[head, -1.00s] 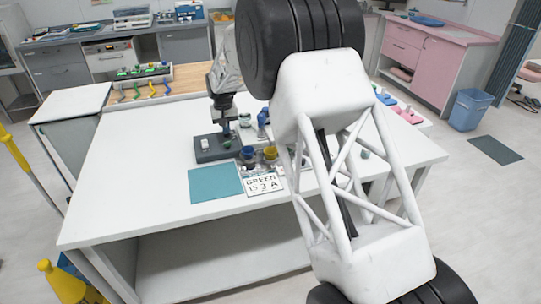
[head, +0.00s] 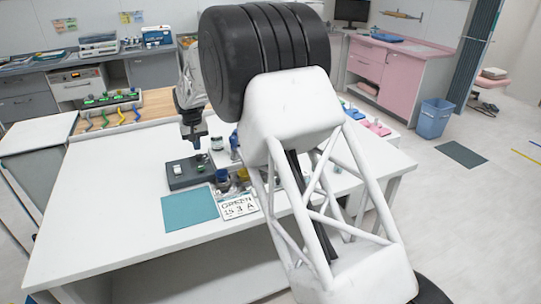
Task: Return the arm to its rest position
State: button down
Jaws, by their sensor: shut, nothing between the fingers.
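My arm fills the middle of the head view, with a white lattice link and black ribbed joints. My gripper (head: 197,148) points down over the white table (head: 110,215), above a dark block-shaped base (head: 183,178). Its fingers are small here and look shut, with nothing seen in them. It appears apart from the base below it. The arm hides part of the table's right side.
A teal mat (head: 189,211) and a card marked "GREEN" (head: 238,207) lie near the base. Blue (head: 222,176) and yellow (head: 243,174) cups stand beside it. The table's left front is clear.

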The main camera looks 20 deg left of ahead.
jog(key=shift+d, duration=0.1)
